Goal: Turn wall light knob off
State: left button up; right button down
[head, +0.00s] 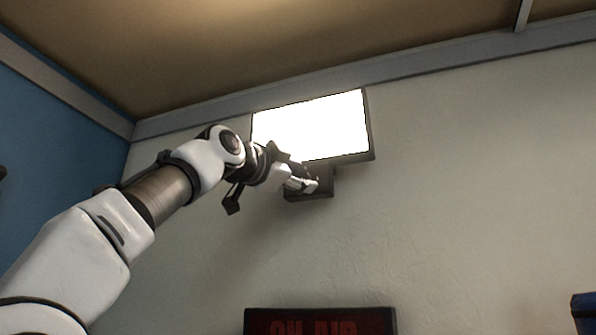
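The wall light (345,124) is a rectangular panel glowing bright white in a dark frame, high on the pale wall. Its small dark mount (322,183) shows just below the panel. My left arm reaches up from the lower left. My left gripper (306,184) is at the mount, overlapping it in the picture, just under the panel's lower edge. I cannot tell whether it touches the mount or whether its fingers are apart. No knob can be made out; the gripper covers part of the mount. My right gripper is not in view.
A dark sign with red "ON AIR" letters (320,325) is on the wall below, cut off by the bottom edge. A blue object (583,305) shows at the lower right. A blue wall (60,125) and the ceiling (230,50) meet at the left corner. The wall right of the light is bare.

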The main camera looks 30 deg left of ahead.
pick_arm(q)
grip_shut()
